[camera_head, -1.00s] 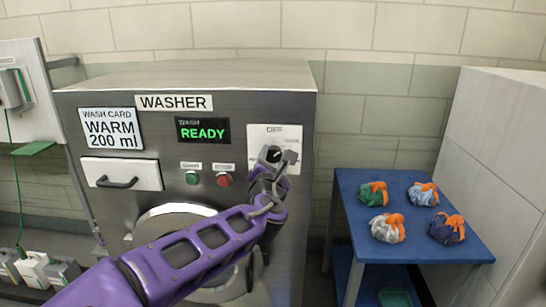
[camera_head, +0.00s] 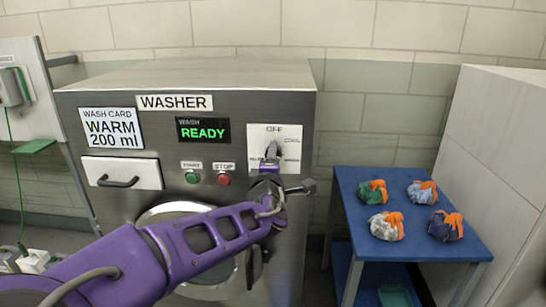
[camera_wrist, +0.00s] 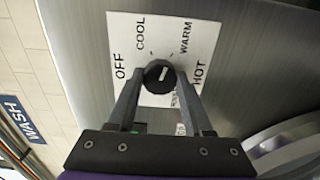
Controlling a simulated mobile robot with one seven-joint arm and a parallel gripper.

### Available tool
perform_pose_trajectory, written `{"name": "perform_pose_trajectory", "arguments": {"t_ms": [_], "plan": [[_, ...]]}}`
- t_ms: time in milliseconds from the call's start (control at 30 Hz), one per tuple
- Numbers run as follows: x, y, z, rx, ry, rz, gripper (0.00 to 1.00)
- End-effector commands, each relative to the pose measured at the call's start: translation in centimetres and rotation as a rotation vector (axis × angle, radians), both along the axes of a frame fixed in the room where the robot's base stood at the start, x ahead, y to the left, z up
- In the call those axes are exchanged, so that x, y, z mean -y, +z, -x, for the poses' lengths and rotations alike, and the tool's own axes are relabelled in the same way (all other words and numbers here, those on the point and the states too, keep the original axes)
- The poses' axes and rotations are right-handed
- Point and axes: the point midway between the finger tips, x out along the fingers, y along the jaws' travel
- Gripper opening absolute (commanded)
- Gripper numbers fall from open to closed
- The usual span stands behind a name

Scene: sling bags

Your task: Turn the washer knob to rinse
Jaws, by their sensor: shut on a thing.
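The washer knob (camera_wrist: 159,76) is round and black with a white pointer line, on a white dial plate (camera_wrist: 205,30). In the wrist view, OFF, COOL, WARM and HOT show around it. A further label below the knob is partly hidden by a finger. The pointer line is slanted; I cannot tell exactly which label it marks. My gripper (camera_wrist: 161,82) is shut on the knob, one finger on each side. In the head view, my gripper (camera_head: 272,160) is at the dial plate (camera_head: 289,134) and hides its lower part.
The washer (camera_head: 230,82) has a READY display (camera_head: 203,130), a green start button (camera_head: 192,177) and a red stop button (camera_head: 224,179) left of the dial. A drawer (camera_head: 121,173) is shut. A blue table (camera_head: 400,255) with several tied bags stands right.

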Motion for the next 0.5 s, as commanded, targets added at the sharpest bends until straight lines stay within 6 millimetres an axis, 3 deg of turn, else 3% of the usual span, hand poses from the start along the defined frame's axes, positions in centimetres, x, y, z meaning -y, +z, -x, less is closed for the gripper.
{"name": "perform_pose_trajectory", "arguments": {"t_ms": [500], "plan": [[0.08,0.18,-0.05,0.019,-0.001,-0.494,0.00]]}}
